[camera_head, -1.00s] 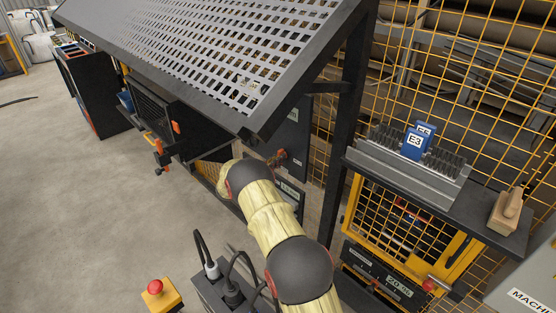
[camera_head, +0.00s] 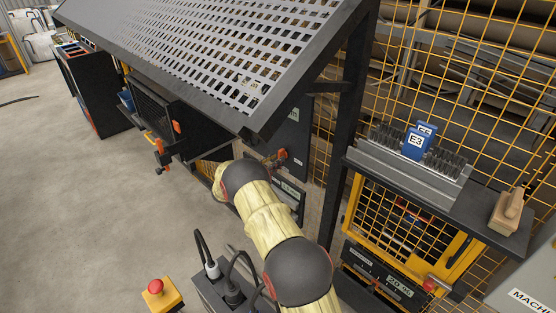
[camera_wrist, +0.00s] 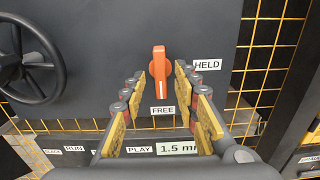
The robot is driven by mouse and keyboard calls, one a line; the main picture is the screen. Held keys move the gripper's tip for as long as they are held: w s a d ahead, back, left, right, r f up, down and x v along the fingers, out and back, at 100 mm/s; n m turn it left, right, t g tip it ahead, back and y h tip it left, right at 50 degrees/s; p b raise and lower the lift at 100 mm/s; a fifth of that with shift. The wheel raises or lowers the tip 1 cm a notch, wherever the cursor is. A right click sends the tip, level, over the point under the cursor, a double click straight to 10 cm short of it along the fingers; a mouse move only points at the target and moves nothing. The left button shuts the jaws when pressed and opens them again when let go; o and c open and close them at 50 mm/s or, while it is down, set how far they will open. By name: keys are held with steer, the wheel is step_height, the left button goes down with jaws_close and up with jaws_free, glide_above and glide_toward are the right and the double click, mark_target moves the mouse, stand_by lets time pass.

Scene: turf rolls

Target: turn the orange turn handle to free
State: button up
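The orange turn handle (camera_wrist: 159,72) stands upright on a dark panel in the wrist view. Its white line is on the lower half and points down towards the FREE label (camera_wrist: 163,110). The HELD label (camera_wrist: 207,64) is to its upper right. My gripper (camera_wrist: 160,76) is open, with one yellow-padded finger on each side of the handle and a gap on both sides. I cannot tell how far the fingertips are from the panel. In the head view, orange on the dark panel (camera_head: 283,157) shows just past my arm, which hides most of my gripper.
A black handwheel (camera_wrist: 28,72) is left of the handle. A ledge below carries labels, among them PLAY (camera_wrist: 139,149). Yellow mesh (camera_wrist: 268,55) stands right of the panel. In the head view, a perforated sheet (camera_head: 225,50) overhangs my arm, with a dark post (camera_head: 345,140) to its right.

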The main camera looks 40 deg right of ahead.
steer(key=a, duration=0.9)
steer(key=shift+s+a, duration=0.35)
steer(key=shift+s, duration=0.05)
